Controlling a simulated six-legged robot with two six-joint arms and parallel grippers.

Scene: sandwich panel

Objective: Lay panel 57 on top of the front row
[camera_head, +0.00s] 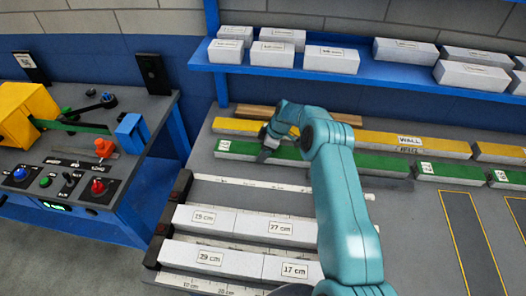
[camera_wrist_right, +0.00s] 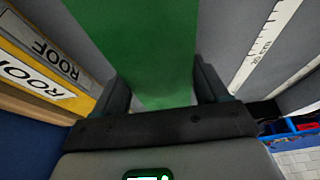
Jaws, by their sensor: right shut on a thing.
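My right gripper (camera_head: 265,153) is at the long green panel (camera_head: 372,162) on the bench. The panel's small number label is too small to read. In the right wrist view the two fingers (camera_wrist_right: 163,97) are shut on the green panel (camera_wrist_right: 145,45), one on each side. The front row (camera_head: 190,255) holds white blocks marked 29 cm and 17 cm, lying end to end. A second row behind it holds white blocks, one (camera_head: 281,227) marked 27 cm. My teal right arm covers the right ends of both rows. My left gripper is not in view.
A yellow strip (camera_head: 375,139) with a label lies behind the green panel. More green panels (camera_head: 440,171) lie to the right. A blue shelf (camera_head: 285,73) with white blocks hangs above. A side table (camera_head: 150,105) with buttons stands left. Yellow-outlined dark strips (camera_head: 466,235) lie front right.

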